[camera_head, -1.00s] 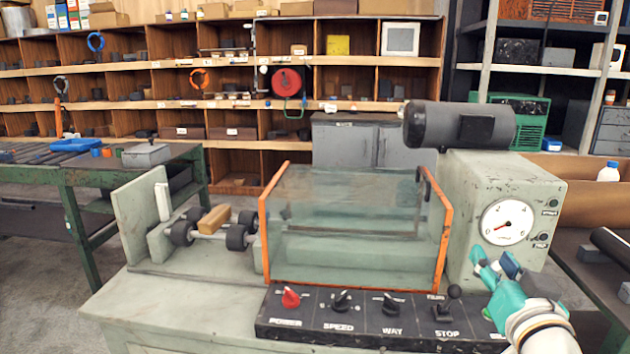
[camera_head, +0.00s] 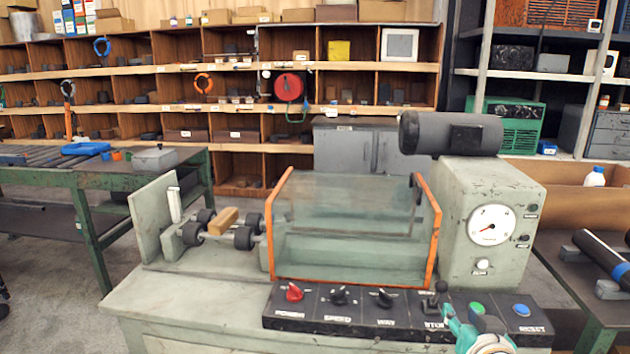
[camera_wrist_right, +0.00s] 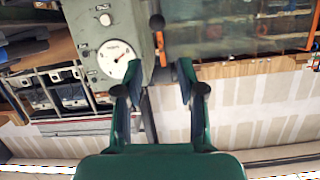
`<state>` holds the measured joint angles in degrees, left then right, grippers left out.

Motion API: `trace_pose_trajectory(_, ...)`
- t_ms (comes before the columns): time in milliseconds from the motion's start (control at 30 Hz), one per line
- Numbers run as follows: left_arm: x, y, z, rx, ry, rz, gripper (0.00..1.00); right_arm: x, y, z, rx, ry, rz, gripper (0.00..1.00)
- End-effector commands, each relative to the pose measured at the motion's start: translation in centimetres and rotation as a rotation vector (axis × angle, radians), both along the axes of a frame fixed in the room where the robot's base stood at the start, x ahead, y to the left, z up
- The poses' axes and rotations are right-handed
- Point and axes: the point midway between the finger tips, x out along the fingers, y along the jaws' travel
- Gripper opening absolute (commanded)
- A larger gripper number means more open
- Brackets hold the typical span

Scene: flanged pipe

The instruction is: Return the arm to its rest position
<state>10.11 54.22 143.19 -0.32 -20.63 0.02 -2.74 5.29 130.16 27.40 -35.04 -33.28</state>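My right gripper (camera_head: 462,322) is teal and low in the head view, partly cut off by the bottom edge, by the right end of the black control panel (camera_head: 375,315). In the right wrist view my right gripper (camera_wrist_right: 157,82) has its two fingers apart with nothing between them. The wrist picture shows the machine upside down, with the gauge (camera_wrist_right: 117,58) beside one finger. In the head view the round gauge (camera_head: 491,225) is on the grey-green machine housing (camera_head: 460,205). My left gripper is not in view.
The machine has a clear cover with orange edges (camera_head: 435,230) and a grey motor (camera_head: 450,132) on top. A dark pipe (camera_head: 603,256) lies on the right table. A green-framed table (camera_head: 85,185) stands at left. Wooden shelves line the back.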

Motion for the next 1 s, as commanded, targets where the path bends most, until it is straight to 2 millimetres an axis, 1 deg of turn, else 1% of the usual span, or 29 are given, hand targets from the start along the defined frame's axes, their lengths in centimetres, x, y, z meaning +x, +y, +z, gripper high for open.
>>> trace_pose_trajectory(33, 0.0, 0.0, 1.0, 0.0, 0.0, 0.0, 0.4, 0.2, 0.4, -2.0, -0.008, 0.061, 0.014, 0.39)
trace_pose_trajectory(67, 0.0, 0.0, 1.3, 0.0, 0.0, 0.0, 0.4, 0.2, 0.6, -3.2, -0.012, 0.093, 0.021, 0.39)
trace_pose_trajectory(100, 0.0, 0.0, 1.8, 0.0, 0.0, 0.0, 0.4, 0.2, 0.9, -5.1, -0.015, 0.141, 0.035, 0.39)
trace_pose_trajectory(167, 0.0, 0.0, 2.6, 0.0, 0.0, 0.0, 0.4, -0.2, 1.6, -8.3, -0.015, 0.222, 0.058, 0.39)
trace_pose_trajectory(200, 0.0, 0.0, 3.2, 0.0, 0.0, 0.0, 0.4, -0.7, 2.2, -10.8, -0.01, 0.287, 0.078, 0.39)
trace_pose_trajectory(267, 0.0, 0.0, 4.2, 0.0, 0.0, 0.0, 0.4, -2.1, 3.2, -14.9, 0.003, 0.395, 0.112, 0.39)
trace_pose_trajectory(300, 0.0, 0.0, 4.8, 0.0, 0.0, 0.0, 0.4, -3.3, 4.0, -17.5, 0.018, 0.468, 0.136, 0.39)
trace_pose_trajectory(367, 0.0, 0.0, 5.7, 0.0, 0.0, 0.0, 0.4, -5.7, 5.2, -21.4, 0.047, 0.579, 0.173, 0.39)
trace_pose_trajectory(400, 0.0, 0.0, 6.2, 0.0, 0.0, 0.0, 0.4, -7.5, 6.1, -23.7, 0.071, 0.652, 0.196, 0.39)
trace_pose_trajectory(467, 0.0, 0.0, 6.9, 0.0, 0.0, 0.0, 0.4, -10.6, 7.6, -26.9, 0.113, 0.761, 0.232, 0.39)
trace_pose_trajectory(500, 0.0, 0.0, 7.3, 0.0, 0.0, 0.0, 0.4, -12.8, 8.5, -28.6, 0.143, 0.83, 0.252, 0.39)
trace_pose_trajectory(533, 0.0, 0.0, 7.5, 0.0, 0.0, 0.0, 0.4, -14.5, 9.3, -29.8, 0.166, 0.881, 0.268, 0.39)
trace_pose_trajectory(567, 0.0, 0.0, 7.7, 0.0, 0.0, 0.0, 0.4, -16.1, 10.0, -30.8, 0.19, 0.927, 0.281, 0.39)
trace_pose_trajectory(600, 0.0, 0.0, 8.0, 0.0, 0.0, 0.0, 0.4, -18.2, 10.9, -31.9, 0.221, 0.987, 0.297, 0.39)
trace_pose_trajectory(700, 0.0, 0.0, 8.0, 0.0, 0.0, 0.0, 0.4, -22.6, 12.9, -33.7, 0.291, 1.108, 0.331, 0.39)
trace_pose_trajectory(767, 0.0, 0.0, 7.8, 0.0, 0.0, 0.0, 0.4, -24.4, 13.8, -34.1, 0.335, 1.16, 0.339, 0.39)
trace_pose_trajectory(833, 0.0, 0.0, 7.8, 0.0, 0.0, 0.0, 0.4, -25.2, 14.2, -33.8, 0.378, 1.186, 0.324, 0.39)
trace_pose_trajectory(1000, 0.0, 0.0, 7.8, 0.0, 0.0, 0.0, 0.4, -25.3, 14.2, -33.8, 0.421, 1.202, 0.278, 0.39)
